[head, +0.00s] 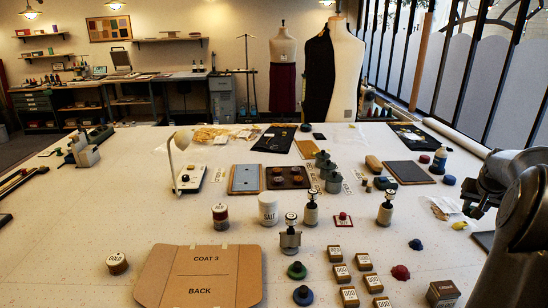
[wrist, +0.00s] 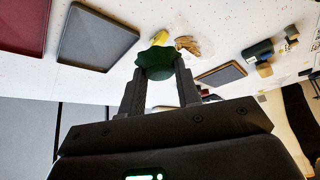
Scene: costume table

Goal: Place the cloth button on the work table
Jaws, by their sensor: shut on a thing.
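My gripper (wrist: 160,72) is shut on a dark green, rounded piece with a lobed edge (wrist: 157,62), apparently the cloth button. It is held between the two fingertips, and its underside is hidden. In the wrist view the white speckled work table (wrist: 130,12) lies beyond the held piece. In the head view my gripper (head: 473,206) is at the right edge of the work table (head: 90,210), and the held piece cannot be made out there.
A grey tray (wrist: 97,37) and a dark red tray (wrist: 18,28) show in the wrist view. A yellow lump (head: 459,225) lies near my gripper. Blue (head: 415,244) and red (head: 400,272) lumps and several small labelled blocks stand front right. The table's left side is mostly clear.

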